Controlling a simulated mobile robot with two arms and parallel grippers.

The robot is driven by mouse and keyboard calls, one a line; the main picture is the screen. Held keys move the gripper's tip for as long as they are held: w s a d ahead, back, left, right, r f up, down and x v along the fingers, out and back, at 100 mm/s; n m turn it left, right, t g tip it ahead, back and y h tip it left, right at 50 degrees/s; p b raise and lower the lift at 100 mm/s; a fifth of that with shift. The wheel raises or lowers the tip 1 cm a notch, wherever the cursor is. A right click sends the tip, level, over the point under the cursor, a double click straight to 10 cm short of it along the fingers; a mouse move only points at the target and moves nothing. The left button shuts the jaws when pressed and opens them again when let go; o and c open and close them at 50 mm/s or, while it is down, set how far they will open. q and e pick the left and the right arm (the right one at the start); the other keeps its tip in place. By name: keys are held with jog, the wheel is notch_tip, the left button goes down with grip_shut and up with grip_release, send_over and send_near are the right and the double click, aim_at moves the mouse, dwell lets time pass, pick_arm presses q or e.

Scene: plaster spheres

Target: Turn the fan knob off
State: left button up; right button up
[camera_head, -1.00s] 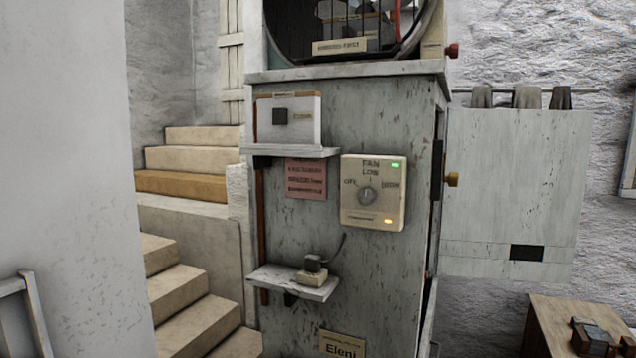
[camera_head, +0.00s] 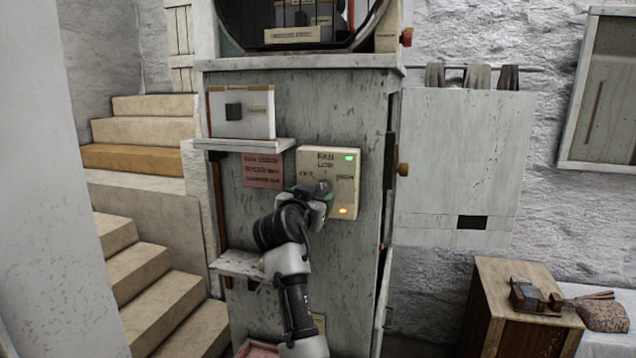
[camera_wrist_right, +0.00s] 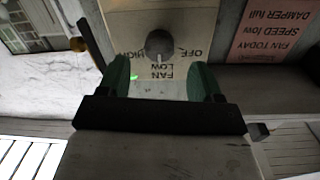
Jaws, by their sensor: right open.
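The fan panel (camera_head: 345,165) is a cream box on the grey cabinet front, marked FAN, LOW, OFF and HIGH, with lit green and amber lights. Its round grey knob (camera_head: 323,186) is partly hidden by my right gripper (camera_head: 318,197) in the head view. In the right wrist view, upside down, the knob (camera_wrist_right: 159,44) shows whole, its pale mark toward LOW. My right gripper's green fingers (camera_wrist_right: 160,80) are open, empty and apart, one on each side of the knob's line but short of it. My left gripper is not in view.
A small shelf (camera_head: 243,145) juts out left of the panel above a pink notice (camera_head: 262,170). A lower shelf (camera_head: 238,264) is partly behind my arm. A brass knob (camera_head: 403,169) sticks out at the cabinet's right side. A wooden stand (camera_head: 490,310) is at lower right.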

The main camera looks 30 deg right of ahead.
aim_at(321, 191)
jog(key=p+x, duration=0.1)
jog(key=x, duration=0.3)
jog(key=shift+w+d+r+p, duration=0.15)
jog(key=shift+d+r+p, duration=0.1)
jog(key=shift+p, duration=0.15)
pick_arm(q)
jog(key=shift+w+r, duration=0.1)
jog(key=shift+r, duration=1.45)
pick_arm(e)
jog(key=shift+w+d+f, duration=0.25)
jog(key=shift+w+d, duration=0.25)
jog(key=shift+d, duration=0.05)
jog(key=shift+c, duration=0.4)
jog(key=c, duration=0.8)
jog(key=shift+c, duration=0.2)
